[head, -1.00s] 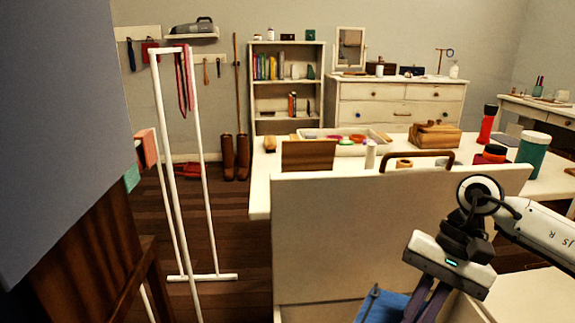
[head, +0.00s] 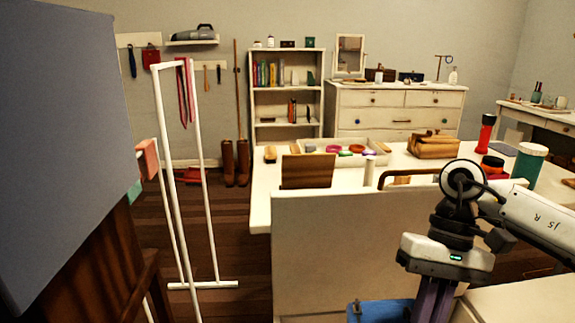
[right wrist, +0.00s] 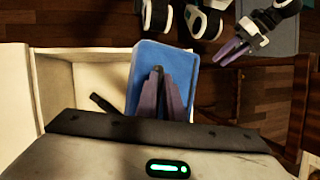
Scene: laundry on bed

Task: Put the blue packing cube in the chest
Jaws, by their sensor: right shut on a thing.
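The blue packing cube (head: 382,313) is at the bottom of the head view, partly cut off. The right wrist view shows it as a blue rectangle (right wrist: 193,70) between my right gripper's purple fingers. My right gripper (right wrist: 164,72) is shut on it; its fingertips are out of frame in the head view. A white open box, seemingly the chest (right wrist: 42,88), lies left of the cube in the wrist view; the cube overlaps its right side. My left gripper (right wrist: 222,58) shows only at the wrist view's upper right, apart from the cube; its opening is unclear.
An upright pale panel (head: 345,245) stands behind the cube. Beyond it, a white table (head: 262,190) holds a tray, bottles and a wooden box. A white rack (head: 168,180) and a large grey panel (head: 60,130) stand left. Dark wooden floor shows between.

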